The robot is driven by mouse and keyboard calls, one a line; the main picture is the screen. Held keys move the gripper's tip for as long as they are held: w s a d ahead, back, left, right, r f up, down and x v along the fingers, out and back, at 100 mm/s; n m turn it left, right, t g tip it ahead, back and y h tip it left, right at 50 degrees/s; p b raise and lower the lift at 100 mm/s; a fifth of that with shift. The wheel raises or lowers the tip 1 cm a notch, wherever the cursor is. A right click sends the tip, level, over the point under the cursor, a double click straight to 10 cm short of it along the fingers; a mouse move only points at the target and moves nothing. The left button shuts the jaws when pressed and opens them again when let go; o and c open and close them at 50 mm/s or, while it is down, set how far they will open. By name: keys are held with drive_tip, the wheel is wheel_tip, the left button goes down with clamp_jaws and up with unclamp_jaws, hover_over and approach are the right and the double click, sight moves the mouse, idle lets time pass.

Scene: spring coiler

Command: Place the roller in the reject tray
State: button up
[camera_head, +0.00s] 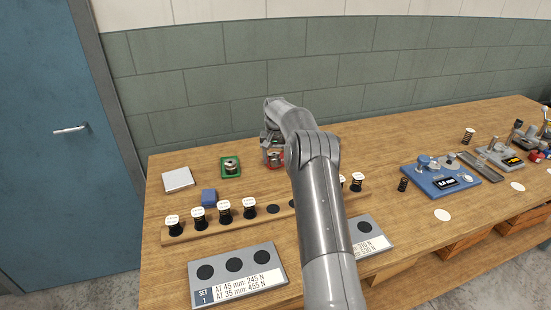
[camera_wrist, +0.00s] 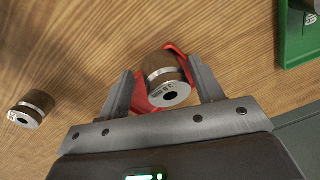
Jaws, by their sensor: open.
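A brown roller (camera_wrist: 166,78) with a metal band and a dark centre hole is in the wrist view, over the small red tray (camera_wrist: 141,101). It appears to rest in that tray, slightly tilted in the picture. My gripper (camera_wrist: 162,66) is open, with one finger on each side of the roller and a gap visible beside it. In the head view my gripper (camera_head: 272,148) is at the back of the bench, largely covering the red tray. A second similar roller (camera_wrist: 32,108) stands on the bare wood at the left of the wrist view.
A green tray (camera_head: 230,167) with a roller in it lies left of my gripper. Measuring devices (camera_head: 440,178) stand to the right.

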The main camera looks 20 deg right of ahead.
sight(275, 155)
drive_tip(key=shift+r, duration=0.1)
wheel_tip(275, 155, up, 11)
drive_tip(key=s+a+r+n+t, duration=0.1)
drive_tip(key=s+a+r, duration=0.25)
drive_tip(key=r, duration=0.35)
drive_tip(key=s+a+r+n, duration=0.1)
drive_tip(key=s+a+r, duration=0.2)
drive_tip(key=s+r, duration=0.25)
drive_tip(key=s+a+r+t, duration=0.1)
drive_tip(key=s+a+r, duration=0.15)
drive_tip(key=s, duration=0.45)
drive_tip(key=s+a+r+t, duration=0.1)
drive_tip(key=s+a+r, duration=0.1)
drive_tip(key=s+r, duration=0.3)
drive_tip(key=s+a+f+n+t, duration=0.1)
drive_tip(key=s+f, duration=0.2)
drive_tip(key=s, duration=0.7)
drive_tip(key=s+a+f, duration=0.1)
drive_tip(key=s+f, duration=0.2)
drive_tip(key=s, duration=0.7)
drive_tip(key=s+a+f+n+t, duration=0.1)
drive_tip(key=s+f, duration=0.3)
drive_tip(key=s, duration=0.6)
drive_tip(key=shift+s+n+t, duration=0.25)
drive_tip(key=shift+n+t, duration=0.05)
drive_tip(key=shift+o, duration=0.4)
